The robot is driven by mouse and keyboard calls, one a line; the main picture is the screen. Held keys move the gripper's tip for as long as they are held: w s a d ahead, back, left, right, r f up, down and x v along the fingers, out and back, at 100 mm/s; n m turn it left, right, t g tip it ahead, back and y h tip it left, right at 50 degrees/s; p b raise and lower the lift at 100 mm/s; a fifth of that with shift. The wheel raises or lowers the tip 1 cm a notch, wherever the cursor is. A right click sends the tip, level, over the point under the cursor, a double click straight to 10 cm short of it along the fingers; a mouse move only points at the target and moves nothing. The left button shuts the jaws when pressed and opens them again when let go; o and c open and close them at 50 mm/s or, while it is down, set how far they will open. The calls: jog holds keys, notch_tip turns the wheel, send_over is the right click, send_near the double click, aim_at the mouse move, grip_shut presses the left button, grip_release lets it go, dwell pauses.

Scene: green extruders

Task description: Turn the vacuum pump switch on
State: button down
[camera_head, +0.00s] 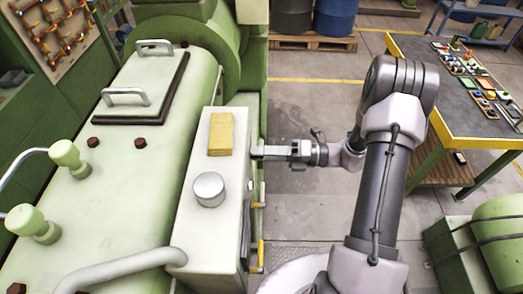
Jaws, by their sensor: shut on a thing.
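My gripper (257,152) reaches in from the right to the side face of the pale control box (212,240) on the green machine. It is shut at that face, on what appears to be the vacuum pump switch. The switch itself is too small and too hidden by the fingers to make out, so I cannot tell its position. My arm bends down from the upper right, with the wrist roughly level beside the box.
A yellow block (221,134) and a round metal knob (209,189) are on top of the box. Yellow handles (260,253) stick out lower on its side. A workbench (458,75) stands at the right. Open floor (310,205) lies beside the machine.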

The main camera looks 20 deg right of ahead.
dwell(0.4)
jog(key=c, duration=1.1)
grip_release()
jog(key=shift+o, duration=0.2)
jog(key=v, duration=1.7)
jog(key=shift+d+b, duration=0.2)
jog(key=shift+b, duration=0.2)
